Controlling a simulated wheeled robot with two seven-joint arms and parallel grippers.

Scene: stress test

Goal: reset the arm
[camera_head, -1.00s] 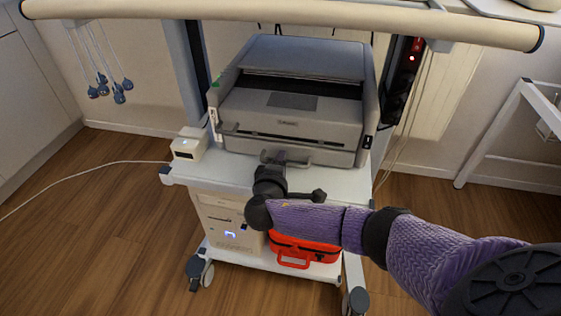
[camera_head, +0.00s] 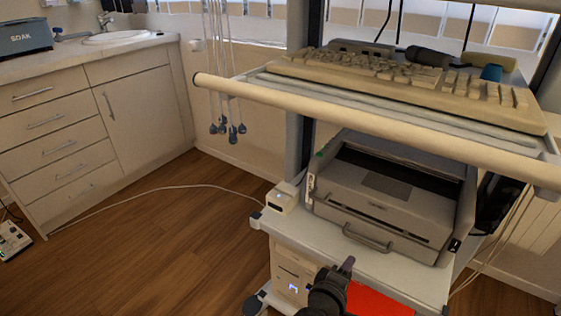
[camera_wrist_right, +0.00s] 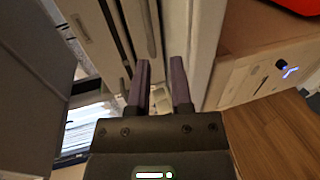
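My right gripper (camera_head: 347,266) is at the bottom of the head view, in front of the lower shelf of a white trolley (camera_head: 385,270). It is below the handle of the grey printer (camera_head: 395,205) that stands on that shelf. In the right wrist view the two fingers of my right gripper (camera_wrist_right: 161,75) stand apart with a clear gap and nothing held between them. Whether they touch the trolley cannot be told. Most of my right arm is below the head view's edge. My left gripper is not in view.
A red case (camera_head: 380,300) and a beige computer (camera_head: 290,272) sit under the printer shelf. A keyboard (camera_head: 400,75) lies on the upper shelf, behind a pale rail (camera_head: 370,127). Wooden floor (camera_head: 160,250) is open at left, crossed by a white cable (camera_head: 150,190).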

